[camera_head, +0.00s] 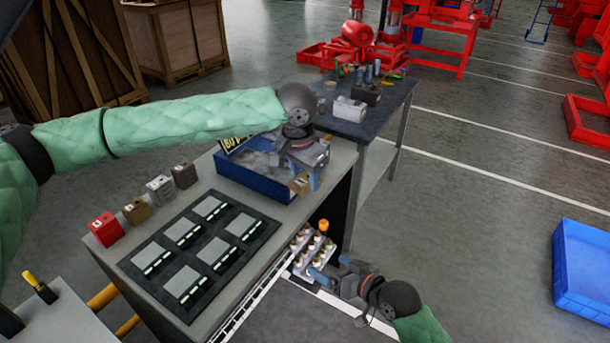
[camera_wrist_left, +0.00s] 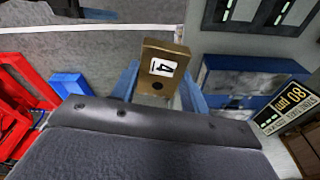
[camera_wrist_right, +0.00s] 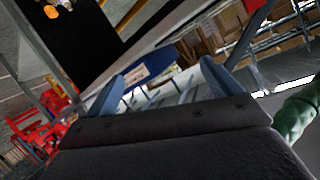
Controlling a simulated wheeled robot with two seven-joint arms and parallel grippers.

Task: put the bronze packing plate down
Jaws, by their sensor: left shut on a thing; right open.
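The bronze packing plate (camera_wrist_left: 158,58) is a brown-gold block with a white label reading 4 and a dark hole. My left gripper (camera_wrist_left: 160,92) is shut on it, with blue fingers on both sides. In the head view the plate (camera_head: 298,185) shows at the right end of the blue tray (camera_head: 247,187), near the table's right edge; its exact height cannot be told. My right gripper (camera_head: 332,269) is open and low beside the table's front right edge, near a rack of several fittings (camera_head: 298,263). In the right wrist view no object is between its fingers (camera_wrist_right: 160,85).
A dark mat (camera_head: 229,250) with several grey pads lies on the grey table. Small blocks, including a red one (camera_head: 105,228) and a white one (camera_head: 160,187), stand along its left edge. A dark side table (camera_head: 378,120) stands behind. A blue crate (camera_head: 580,270) is on the floor at right.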

